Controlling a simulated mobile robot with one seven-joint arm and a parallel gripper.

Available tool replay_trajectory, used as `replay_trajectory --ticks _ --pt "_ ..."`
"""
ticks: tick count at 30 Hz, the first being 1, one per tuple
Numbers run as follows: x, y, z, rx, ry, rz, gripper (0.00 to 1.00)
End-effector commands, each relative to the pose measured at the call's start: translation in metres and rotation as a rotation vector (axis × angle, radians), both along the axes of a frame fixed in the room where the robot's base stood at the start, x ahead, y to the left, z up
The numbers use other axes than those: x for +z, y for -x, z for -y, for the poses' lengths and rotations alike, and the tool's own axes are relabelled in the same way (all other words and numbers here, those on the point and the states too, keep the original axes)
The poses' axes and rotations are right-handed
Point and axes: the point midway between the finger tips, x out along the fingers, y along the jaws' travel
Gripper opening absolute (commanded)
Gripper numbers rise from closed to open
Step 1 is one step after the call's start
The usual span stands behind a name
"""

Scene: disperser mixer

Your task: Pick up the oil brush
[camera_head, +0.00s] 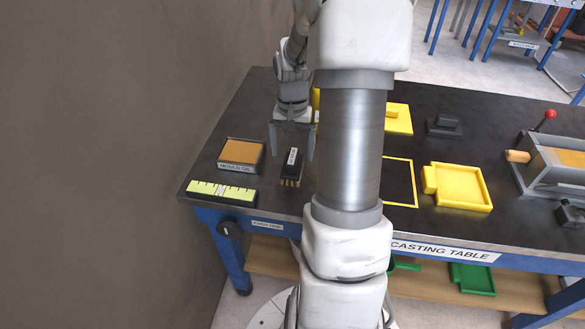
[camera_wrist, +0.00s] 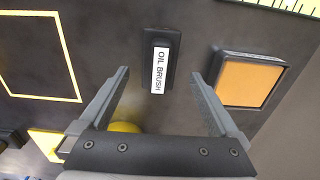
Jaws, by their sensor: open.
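The oil brush (camera_head: 291,167) is a small black block with a white label and tan bristles at its front end. It lies on the dark casting table (camera_head: 250,116), left of my arm in the head view. In the wrist view the oil brush (camera_wrist: 159,62) shows its "OIL BRUSH" label, beyond and between the fingertips. My gripper (camera_head: 292,140) is open, fingers pointing down, above the table at the brush. In the wrist view my gripper (camera_wrist: 158,74) has its two fingers apart on either side of the brush's label, with nothing held between them.
A box with an orange-tan top (camera_head: 241,154), labelled for mould oil, stands just left of the brush. A yellow-green scale strip (camera_head: 221,191) lies at the front left edge. A yellow tray (camera_head: 461,186) and yellow outline (camera_head: 414,182) lie to the right. A wall borders the left.

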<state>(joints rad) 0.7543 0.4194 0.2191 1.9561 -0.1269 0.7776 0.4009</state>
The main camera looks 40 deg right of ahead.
Motion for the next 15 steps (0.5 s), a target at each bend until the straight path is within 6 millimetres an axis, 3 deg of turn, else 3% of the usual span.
replay_trajectory --ticks 9,15 --pt "-0.045 0.006 -0.005 -0.001 -0.004 -0.003 0.97" --pt "-0.051 0.006 -0.004 0.000 -0.001 -0.001 0.97"
